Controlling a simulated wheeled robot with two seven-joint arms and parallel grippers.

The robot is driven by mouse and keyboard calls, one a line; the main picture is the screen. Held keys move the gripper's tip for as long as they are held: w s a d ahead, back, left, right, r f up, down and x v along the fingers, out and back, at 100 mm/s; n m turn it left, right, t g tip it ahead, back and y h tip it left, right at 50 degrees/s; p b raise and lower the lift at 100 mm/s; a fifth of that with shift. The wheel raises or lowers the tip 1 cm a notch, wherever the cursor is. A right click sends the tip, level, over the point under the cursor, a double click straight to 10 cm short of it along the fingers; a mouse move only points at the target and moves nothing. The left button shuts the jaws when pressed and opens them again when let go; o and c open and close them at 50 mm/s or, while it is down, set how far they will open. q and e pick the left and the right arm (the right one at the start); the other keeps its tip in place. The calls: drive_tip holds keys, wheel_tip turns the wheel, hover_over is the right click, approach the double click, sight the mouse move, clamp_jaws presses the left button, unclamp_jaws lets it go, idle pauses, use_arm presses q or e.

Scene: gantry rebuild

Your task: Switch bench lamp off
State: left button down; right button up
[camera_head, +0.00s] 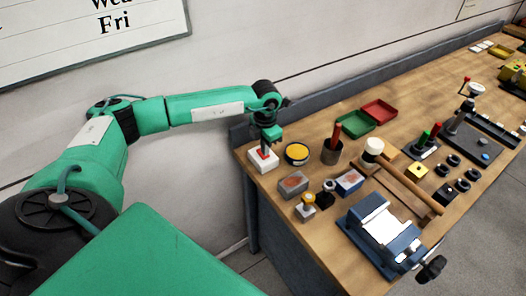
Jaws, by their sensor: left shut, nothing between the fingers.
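My left gripper (265,150) points down right over this switch. Its fingers are shut and hold nothing. The fingertips are at or just above the red part; I cannot tell whether they touch it. The fingers hide part of the switch, so its position cannot be read. I cannot make out a lamp for certain in this view. My right gripper is not in view.
A round yellow-topped tin (297,153) stands close right of the switch box. A brown cup (332,151), a green tray (354,124), a red tray (379,111) and a blue vise (377,232) are farther along. A raised ledge (330,92) runs behind the bench.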

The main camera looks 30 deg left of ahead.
use_arm(q)
wheel_tip(320, 180, up, 6)
drive_tip(key=p, duration=0.2)
drive_tip(key=shift+r+p, duration=0.15)
drive_tip(key=shift+p, duration=0.15)
idle(0.5)
